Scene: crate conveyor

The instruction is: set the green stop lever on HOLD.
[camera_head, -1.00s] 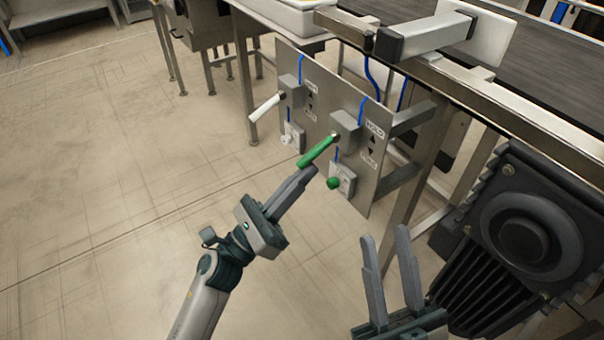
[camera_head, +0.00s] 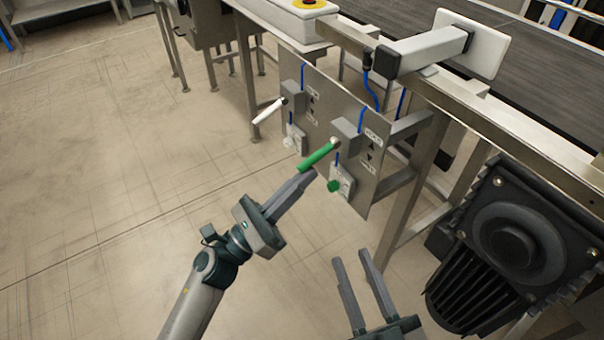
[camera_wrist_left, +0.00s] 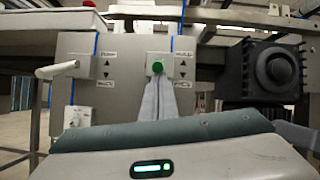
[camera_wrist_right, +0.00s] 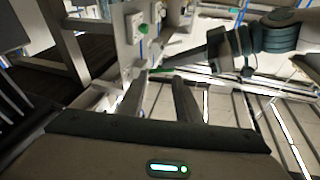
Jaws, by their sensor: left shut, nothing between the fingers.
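The green stop lever (camera_head: 318,157) sticks out from a grey housing on the upright metal panel (camera_head: 322,110). In the left wrist view its round green end (camera_wrist_left: 157,67) faces me, roughly level with the arrows between the labels. The upper label beside it (camera_head: 374,137) reads HOLD; the lower is too small to read. My left gripper (camera_head: 311,173) is shut and empty, its tips just below the lever's outer end; I cannot tell whether they touch. My right gripper (camera_head: 351,256) is open and empty, lower and apart from the panel. A green knob (camera_head: 334,185) sits below the lever.
A white lever (camera_head: 268,111) with its own labels is on the same panel, to the left. A dark motor (camera_head: 520,235) stands at the right, near my right gripper. The conveyor belt (camera_head: 540,95) runs behind the panel. The floor at the left is clear.

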